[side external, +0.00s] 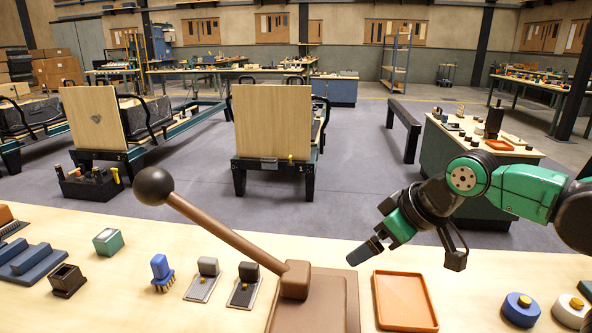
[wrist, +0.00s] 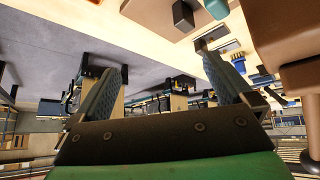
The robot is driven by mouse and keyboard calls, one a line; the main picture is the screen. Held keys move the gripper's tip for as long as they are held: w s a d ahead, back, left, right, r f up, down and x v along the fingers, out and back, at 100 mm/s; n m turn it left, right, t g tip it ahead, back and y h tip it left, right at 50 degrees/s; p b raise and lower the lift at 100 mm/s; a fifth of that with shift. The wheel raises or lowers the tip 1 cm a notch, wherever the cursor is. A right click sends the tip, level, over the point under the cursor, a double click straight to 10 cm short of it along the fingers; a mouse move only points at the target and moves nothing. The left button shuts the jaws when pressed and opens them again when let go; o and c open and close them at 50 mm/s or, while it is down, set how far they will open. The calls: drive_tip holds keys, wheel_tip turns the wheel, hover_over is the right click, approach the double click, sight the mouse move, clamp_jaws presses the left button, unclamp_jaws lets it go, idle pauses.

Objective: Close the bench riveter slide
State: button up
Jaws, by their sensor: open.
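The bench riveter (side external: 315,305) is a brown device on the light wooden bench in the side view. A long brown lever (side external: 225,228) leans from its block up to the left and ends in a dark ball (side external: 154,186). I cannot make out a separate slide. My gripper (side external: 364,252) is just right of and above the riveter's base, apart from it, pointing down and left. In the wrist view my gripper (wrist: 164,60) has its two fingers wide apart with nothing between them. A brown part at the right edge there may be the riveter.
An orange tray (side external: 404,300) lies right of the riveter. Two small switch-like blocks (side external: 243,285) and a blue brush (side external: 161,273) stand to its left. A blue round item (side external: 521,309) is at the right. Reformers (side external: 270,125) stand on the floor behind.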

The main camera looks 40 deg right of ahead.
drive_tip(key=shift+d+f+m, duration=0.25)
drive_tip(key=shift+f+m, duration=0.2)
drive_tip(key=shift+m, duration=0.15)
drive_tip(key=c, duration=0.3)
drive_tip(key=shift+d+m, duration=0.1)
drive_tip(key=shift+m, duration=0.2)
drive_tip(key=c, duration=0.4)
drive_tip(key=shift+w+r+m+g, duration=0.7)
drive_tip(key=shift+w+r, duration=0.3)
drive_tip(key=shift+w, duration=0.15)
drive_tip(key=c, duration=0.7)
drive_tip(key=w, duration=0.1)
drive_tip(key=w+r+m+g, duration=0.1)
drive_tip(key=w+m, duration=0.1)
drive_tip(key=shift+w+d+r+g, duration=0.1)
drive_tip(key=shift+w+r+g, duration=0.15)
drive_tip(key=shift+r+g, duration=0.15)
clamp_jaws()
drive_tip(key=w+d+f+m+g+y, duration=0.1)
drive_tip(key=w+f+m+g, duration=0.1)
drive_tip(key=w+m+g, duration=0.15)
drive_tip(key=w+f+m+g+y, duration=0.1)
drive_tip(key=w+f+m+g, duration=0.1)
drive_tip(key=w, duration=0.3)
drive_tip(key=x, duration=0.9)
drive_tip(key=shift+s+f, duration=0.15)
drive_tip(key=shift+f, duration=0.05)
drive_tip(key=shift+s+a+r, duration=0.15)
drive_tip(key=shift+s+a, duration=1.2)
